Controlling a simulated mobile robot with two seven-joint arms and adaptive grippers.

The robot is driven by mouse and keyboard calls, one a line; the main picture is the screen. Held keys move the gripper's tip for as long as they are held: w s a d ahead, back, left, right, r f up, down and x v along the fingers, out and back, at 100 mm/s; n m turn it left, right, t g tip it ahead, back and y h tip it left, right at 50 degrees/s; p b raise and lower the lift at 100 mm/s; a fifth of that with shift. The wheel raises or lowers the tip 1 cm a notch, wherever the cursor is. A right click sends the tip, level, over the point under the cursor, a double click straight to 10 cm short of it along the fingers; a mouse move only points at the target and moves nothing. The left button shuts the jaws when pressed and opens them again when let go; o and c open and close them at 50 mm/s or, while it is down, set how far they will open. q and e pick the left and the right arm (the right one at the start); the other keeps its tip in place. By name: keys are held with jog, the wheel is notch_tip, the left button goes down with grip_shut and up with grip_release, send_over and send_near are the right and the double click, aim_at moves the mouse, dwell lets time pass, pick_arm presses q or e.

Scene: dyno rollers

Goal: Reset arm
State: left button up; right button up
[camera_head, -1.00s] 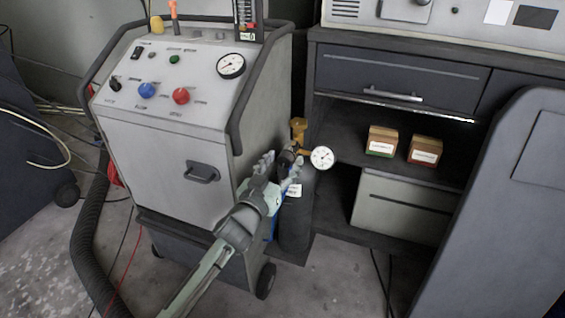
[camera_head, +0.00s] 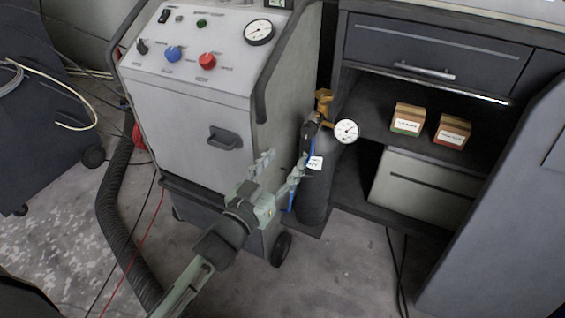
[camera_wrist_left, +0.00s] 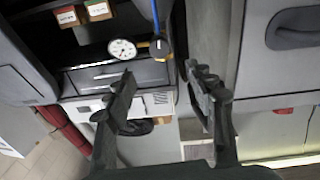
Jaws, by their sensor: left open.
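My left gripper (camera_head: 278,172) is open and empty, in front of the grey machine's lower right side and left of the dark gas cylinder (camera_head: 316,190). The cylinder stands upright beside the machine, with a brass valve (camera_head: 323,103), a round white gauge (camera_head: 346,131) and a white tag. In the left wrist view both fingers are spread (camera_wrist_left: 163,100) with nothing between them. The gauge (camera_wrist_left: 122,49) and the valve knob (camera_wrist_left: 160,48) show beyond the fingers in that view. My right gripper is not in view.
The grey wheeled machine (camera_head: 190,120) has knobs, a gauge and a handle. A cabinet shelf holds two small boxes (camera_head: 408,118) (camera_head: 452,131). A thick black hose (camera_head: 112,210) runs down the machine's left side. A dark panel (camera_head: 500,220) stands at right. Floor is open in front.

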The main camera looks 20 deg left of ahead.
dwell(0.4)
pick_arm(q)
jog(key=s+a+f+g+y, duration=0.1)
jog(key=a+f+g, duration=0.1)
jog(key=f, duration=0.3)
jog(key=s+a+f+g+y, duration=0.1)
jog(key=s+a+f+g, duration=0.1)
jog(key=f, duration=0.4)
jog(key=s+a+f+m+g, duration=0.1)
jog(key=s+a+f+g, duration=0.1)
jog(key=s+f+g, duration=0.9)
jog(key=s+f, duration=0.7)
jog(key=shift+f+y, duration=0.15)
jog(key=shift+y, duration=0.15)
jog(key=shift+w, duration=0.1)
